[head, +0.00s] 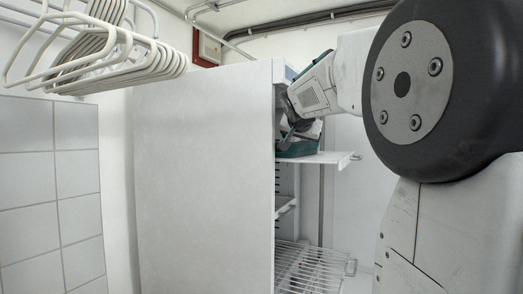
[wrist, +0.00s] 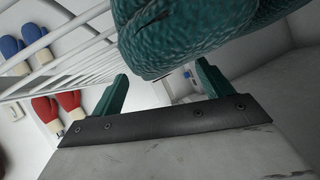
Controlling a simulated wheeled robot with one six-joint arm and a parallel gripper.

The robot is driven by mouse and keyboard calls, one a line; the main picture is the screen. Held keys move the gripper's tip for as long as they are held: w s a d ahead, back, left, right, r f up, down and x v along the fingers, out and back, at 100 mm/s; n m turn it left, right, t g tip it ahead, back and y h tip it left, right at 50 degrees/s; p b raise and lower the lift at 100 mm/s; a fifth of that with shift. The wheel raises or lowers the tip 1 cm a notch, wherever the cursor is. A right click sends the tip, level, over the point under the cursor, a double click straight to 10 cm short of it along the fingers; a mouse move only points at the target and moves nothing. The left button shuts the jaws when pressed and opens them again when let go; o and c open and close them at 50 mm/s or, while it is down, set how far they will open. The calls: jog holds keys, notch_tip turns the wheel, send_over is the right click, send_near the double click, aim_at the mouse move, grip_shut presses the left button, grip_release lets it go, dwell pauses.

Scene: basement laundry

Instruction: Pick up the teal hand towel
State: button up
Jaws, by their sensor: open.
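A teal, textured, rounded bundle, which looks like the hand towel (wrist: 190,40), fills the top middle of the wrist view; its upper part is cut off by the frame. In the head view a teal patch, likely the same towel (head: 298,149), shows on a white shelf (head: 332,158) in the open-sided cabinet. My gripper (wrist: 163,72) is open, with its two teal fingers apart just below the towel in the wrist view. I cannot tell whether they touch it. In the head view my gripper (head: 291,122) is partly hidden by the cabinet's side.
The tall white cabinet side (head: 205,165) stands left of my gripper. A wire rack (head: 310,268) is below the shelf. White hangers (head: 110,50) hang at upper left. Red gloves (wrist: 70,105) and blue gloves (wrist: 38,48) show beyond white bars in the wrist view.

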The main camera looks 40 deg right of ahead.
jog(key=shift+x, duration=0.75)
jog(key=c, duration=1.2)
jog(key=shift+o, duration=0.2)
jog(key=shift+r, duration=0.1)
